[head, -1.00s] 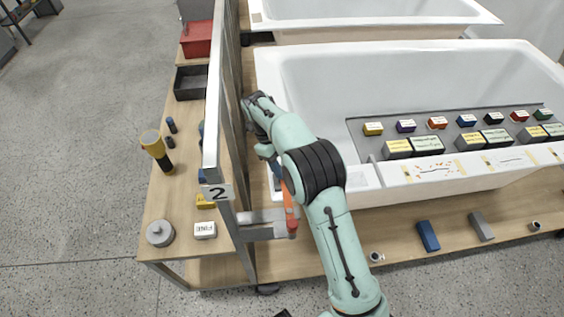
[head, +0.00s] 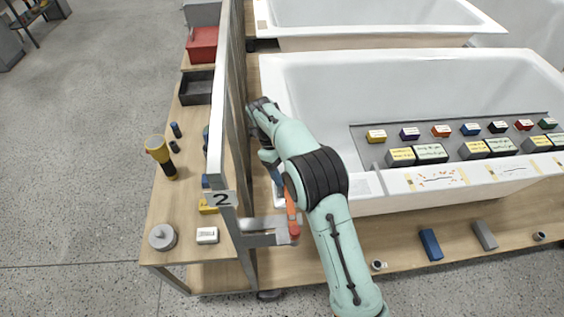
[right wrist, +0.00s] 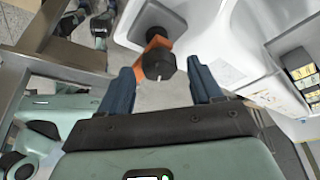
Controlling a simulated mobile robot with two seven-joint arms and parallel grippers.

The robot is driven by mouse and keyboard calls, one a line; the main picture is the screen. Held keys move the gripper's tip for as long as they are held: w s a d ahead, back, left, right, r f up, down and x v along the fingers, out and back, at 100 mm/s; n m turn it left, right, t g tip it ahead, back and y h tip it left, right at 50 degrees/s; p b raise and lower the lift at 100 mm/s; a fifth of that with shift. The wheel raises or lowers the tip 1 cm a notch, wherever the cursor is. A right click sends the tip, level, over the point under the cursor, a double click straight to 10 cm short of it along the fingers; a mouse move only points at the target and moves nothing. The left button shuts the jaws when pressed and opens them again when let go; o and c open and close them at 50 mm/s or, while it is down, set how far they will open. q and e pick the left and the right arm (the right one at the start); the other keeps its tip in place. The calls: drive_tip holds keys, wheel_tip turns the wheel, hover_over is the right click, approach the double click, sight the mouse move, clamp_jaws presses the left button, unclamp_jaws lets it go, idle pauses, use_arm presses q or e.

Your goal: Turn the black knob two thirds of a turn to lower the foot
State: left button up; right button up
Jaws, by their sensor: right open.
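The black knob (right wrist: 158,65), with a small white mark on its face, shows in the right wrist view in front of an orange bracket (right wrist: 148,50). My right gripper (right wrist: 161,68) is open, with one blue finger to each side of the knob and visible gaps between; I cannot tell whether the tips reach past its face. In the head view my right gripper (head: 276,174) is partly hidden by its own arm, beside an orange part (head: 291,210) low near the tub's left end. The knob is hidden there. I cannot make out the foot. My left gripper is not in view.
A metal frame with a "2" plate (head: 221,199) stands left of my arm. The white bathtub (head: 400,75) lies to the right, bearing a grey tray (head: 368,152) of small coloured blocks. A blue block (head: 430,244) lies below the tub.

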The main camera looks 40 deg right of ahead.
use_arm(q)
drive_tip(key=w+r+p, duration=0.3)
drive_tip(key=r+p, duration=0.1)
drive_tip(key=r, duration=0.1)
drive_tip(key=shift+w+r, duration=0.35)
use_arm(e)
drive_tip(key=v, duration=1.3)
